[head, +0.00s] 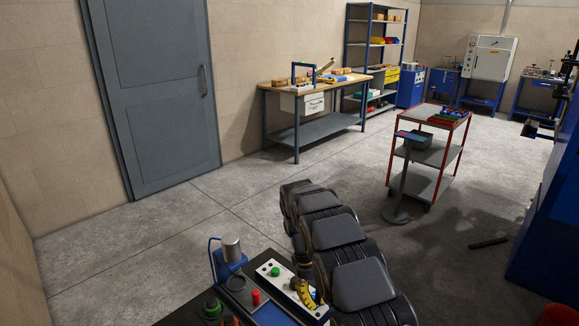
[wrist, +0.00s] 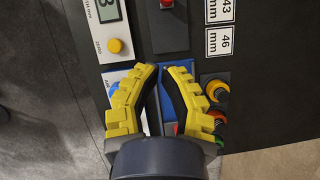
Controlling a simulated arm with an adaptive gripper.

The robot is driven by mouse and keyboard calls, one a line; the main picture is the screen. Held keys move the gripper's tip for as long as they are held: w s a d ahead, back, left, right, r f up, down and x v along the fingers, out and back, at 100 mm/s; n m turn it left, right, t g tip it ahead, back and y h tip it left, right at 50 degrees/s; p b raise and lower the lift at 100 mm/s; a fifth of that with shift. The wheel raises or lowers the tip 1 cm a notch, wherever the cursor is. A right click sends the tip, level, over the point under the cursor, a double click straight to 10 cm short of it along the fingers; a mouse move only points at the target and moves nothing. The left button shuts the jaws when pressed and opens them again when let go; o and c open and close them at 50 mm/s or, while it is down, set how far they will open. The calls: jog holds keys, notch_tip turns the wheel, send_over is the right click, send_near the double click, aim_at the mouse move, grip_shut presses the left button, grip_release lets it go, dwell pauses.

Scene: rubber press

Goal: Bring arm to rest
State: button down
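My gripper (head: 307,293) is at the bottom of the head view, low over a white panel and pointing down. In the wrist view my gripper (wrist: 163,67) shows two yellow fingers with dark inner pads. The fingertips are apart, with no object visible between them. Behind them lie a blue surface and part of a white panel. I cannot tell whether the fingertips touch anything.
The bench has a yellow zero button (wrist: 115,46), red button (wrist: 167,4), yellow-orange knob (wrist: 216,90), green button (head: 275,271) and grey cylinder (head: 232,248). A red-framed cart (head: 447,165) and wooden workbench (head: 335,82) stand beyond. Floor (head: 150,250) at left is clear.

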jog(key=s+d+r+m, duration=0.4)
jog(key=s+r, duration=0.9)
jog(key=r, duration=0.1)
jog(key=s+r+m+t+y, duration=0.1)
jog(key=s+m+y, duration=0.1)
jog(key=s, duration=1.8)
jog(key=shift+s+a+r+t, duration=0.3)
jog(key=shift+r+t, duration=0.05)
jog(key=shift+t, duration=0.05)
